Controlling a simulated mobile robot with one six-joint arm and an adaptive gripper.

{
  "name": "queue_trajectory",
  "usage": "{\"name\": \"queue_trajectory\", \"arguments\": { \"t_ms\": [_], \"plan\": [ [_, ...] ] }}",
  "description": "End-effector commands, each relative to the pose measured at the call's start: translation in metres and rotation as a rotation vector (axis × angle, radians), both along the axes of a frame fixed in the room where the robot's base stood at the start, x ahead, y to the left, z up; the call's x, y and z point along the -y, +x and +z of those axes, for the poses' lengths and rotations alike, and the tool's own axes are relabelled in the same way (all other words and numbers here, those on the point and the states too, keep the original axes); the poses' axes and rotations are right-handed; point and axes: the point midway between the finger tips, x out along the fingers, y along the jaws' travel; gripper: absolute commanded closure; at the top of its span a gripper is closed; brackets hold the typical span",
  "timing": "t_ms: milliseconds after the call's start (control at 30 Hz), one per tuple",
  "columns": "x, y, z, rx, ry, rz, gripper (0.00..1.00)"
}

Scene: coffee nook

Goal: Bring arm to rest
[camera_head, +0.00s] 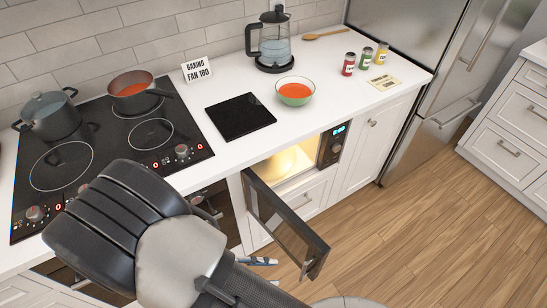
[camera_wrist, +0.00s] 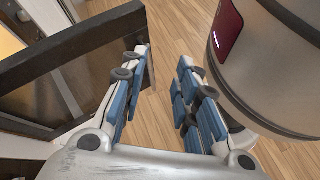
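My gripper (camera_wrist: 161,62) is open, with its blue-padded fingers apart and only floor visible between them. In the head view, part of the gripper (camera_head: 258,262) shows low beside the open microwave door, and my arm hides the rest. The dark-framed microwave door (camera_head: 287,222) hangs open below the counter, and it also fills the left of the wrist view (camera_wrist: 75,62). The left finger is close to the door's edge; I cannot tell whether they touch. The lit microwave (camera_head: 330,148) holds a pale round shape.
The counter (camera_head: 225,80) bears a green bowl of red soup (camera_head: 295,92), a black plate (camera_head: 240,117), a kettle (camera_head: 273,45) and small jars. The wooden floor (camera_head: 420,215) at right is clear.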

Motion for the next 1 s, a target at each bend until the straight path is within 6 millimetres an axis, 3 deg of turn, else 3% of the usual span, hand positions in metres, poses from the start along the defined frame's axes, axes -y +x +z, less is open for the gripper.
{"name": "queue_trajectory", "arguments": {
  "t_ms": [33, 200, 500, 800, 1000],
  "plan": [
    [0.003, 0.008, 0.019, 0.014, 0.067, -0.076, 0.71],
    [0.021, 0.026, 0.073, 0.069, 0.267, -0.305, 0.71],
    [0.07, 0.04, 0.16, 0.241, 0.62, -0.667, 0.71],
    [0.124, 0.027, 0.228, 0.517, 0.952, -0.956, 0.71],
    [0.152, 0.01, 0.259, 0.737, 1.138, -1.081, 0.71]
  ]
}}
